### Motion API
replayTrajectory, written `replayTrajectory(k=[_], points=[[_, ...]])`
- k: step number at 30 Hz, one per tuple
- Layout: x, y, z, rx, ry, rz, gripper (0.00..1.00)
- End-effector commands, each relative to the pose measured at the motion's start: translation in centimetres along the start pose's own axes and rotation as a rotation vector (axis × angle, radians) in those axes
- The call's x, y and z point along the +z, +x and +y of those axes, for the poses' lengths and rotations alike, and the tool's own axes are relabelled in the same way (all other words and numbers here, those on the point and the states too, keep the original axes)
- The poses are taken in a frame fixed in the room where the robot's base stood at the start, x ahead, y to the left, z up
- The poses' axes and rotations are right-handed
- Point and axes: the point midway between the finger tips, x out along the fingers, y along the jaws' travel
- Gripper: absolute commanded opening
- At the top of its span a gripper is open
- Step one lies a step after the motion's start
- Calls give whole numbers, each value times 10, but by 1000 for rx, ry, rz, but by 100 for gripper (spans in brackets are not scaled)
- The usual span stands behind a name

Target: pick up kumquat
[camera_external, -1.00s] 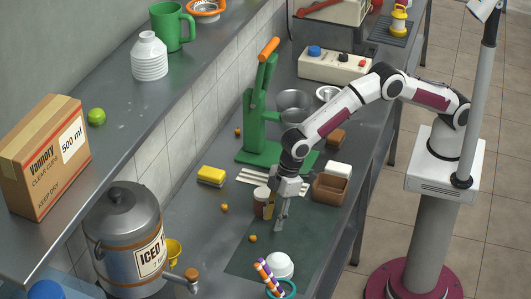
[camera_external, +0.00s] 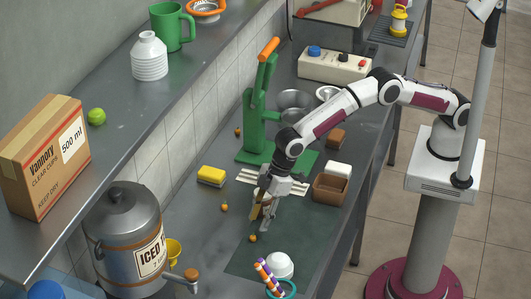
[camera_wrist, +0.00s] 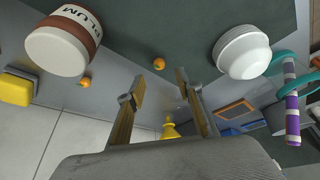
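Small orange kumquats lie on the counter. One kumquat (camera_external: 252,238) is on the dark green mat (camera_external: 290,240), just below my gripper (camera_external: 262,220) in the external view. In the wrist view this kumquat (camera_wrist: 159,63) appears just beyond and between the tips of my gripper (camera_wrist: 160,82), which is open and empty. A second kumquat (camera_external: 224,208) lies on the bare counter to the left; it also shows in the wrist view (camera_wrist: 85,82). A third kumquat (camera_external: 238,132) sits farther back, left of the green press (camera_external: 262,110).
A jar marked PLUM (camera_wrist: 62,45) stands close to my gripper, mostly hidden in the external view. A white bowl (camera_external: 279,265) and striped straws (camera_external: 266,277) are at the front. A yellow sponge (camera_external: 211,175), a brown box (camera_external: 331,188) and a steel urn (camera_external: 125,235) stand around.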

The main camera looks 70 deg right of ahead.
Motion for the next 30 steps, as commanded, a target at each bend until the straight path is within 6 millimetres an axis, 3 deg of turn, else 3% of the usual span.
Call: replayTrajectory(k=[19, 30], points=[[1, 13, 0, 0, 0, -1, 35], [4, 46, 0, -1, 0, -1, 35]])
